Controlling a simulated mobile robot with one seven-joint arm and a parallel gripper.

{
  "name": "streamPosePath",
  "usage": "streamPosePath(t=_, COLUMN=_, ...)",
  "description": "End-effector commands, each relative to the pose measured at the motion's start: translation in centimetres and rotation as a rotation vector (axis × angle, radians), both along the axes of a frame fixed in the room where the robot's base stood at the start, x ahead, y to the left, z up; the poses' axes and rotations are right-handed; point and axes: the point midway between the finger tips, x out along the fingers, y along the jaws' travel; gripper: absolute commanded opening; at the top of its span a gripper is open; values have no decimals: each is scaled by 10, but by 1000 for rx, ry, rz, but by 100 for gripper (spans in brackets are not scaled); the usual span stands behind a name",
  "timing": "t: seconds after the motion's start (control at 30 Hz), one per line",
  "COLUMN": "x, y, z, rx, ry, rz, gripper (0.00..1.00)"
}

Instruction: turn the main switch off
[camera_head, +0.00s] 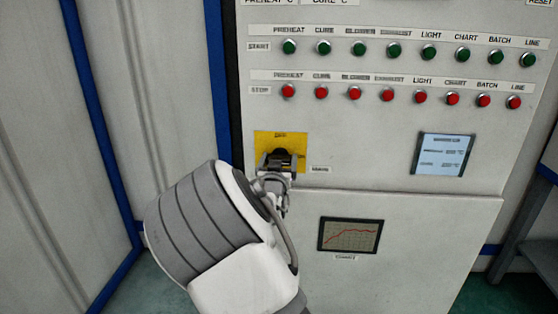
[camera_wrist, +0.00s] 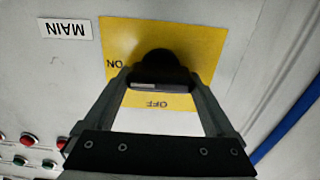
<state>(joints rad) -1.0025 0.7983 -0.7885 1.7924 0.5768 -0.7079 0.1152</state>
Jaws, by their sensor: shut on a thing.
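The main switch is a black rotary knob (camera_head: 281,154) on a yellow plate (camera_head: 262,139) at the left of the panel. In the wrist view the knob (camera_wrist: 158,62) and its yellow plate (camera_wrist: 212,40) appear upside down, with a MAIN label (camera_wrist: 66,29) beside the plate. The knob's bar lies across the picture, its left end near the word ON; the word OFF is below it. My gripper (camera_head: 277,165) is at the knob. In the wrist view my gripper (camera_wrist: 162,84) has one finger at each end of the bar and is shut on it.
Above the plate run a row of green start buttons (camera_head: 394,50) and a row of red stop buttons (camera_head: 387,96). A blue-lit screen (camera_head: 443,155) is to the right, and a chart display (camera_head: 350,235) is below. A blue-edged wall stands at left.

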Motion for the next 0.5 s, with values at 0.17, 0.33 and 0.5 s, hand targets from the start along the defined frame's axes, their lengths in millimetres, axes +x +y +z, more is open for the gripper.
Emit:
streamPosePath(t=0.17, x=0, y=0, z=0, rx=-2, ry=0, rz=0, gripper=34)
streamPosePath(t=0.33, x=0, y=0, z=0, rx=-29, ry=2, rz=0, gripper=34)
streamPosePath(t=0.5, x=0, y=1, z=0, rx=-107, ry=5, rz=0, gripper=34)
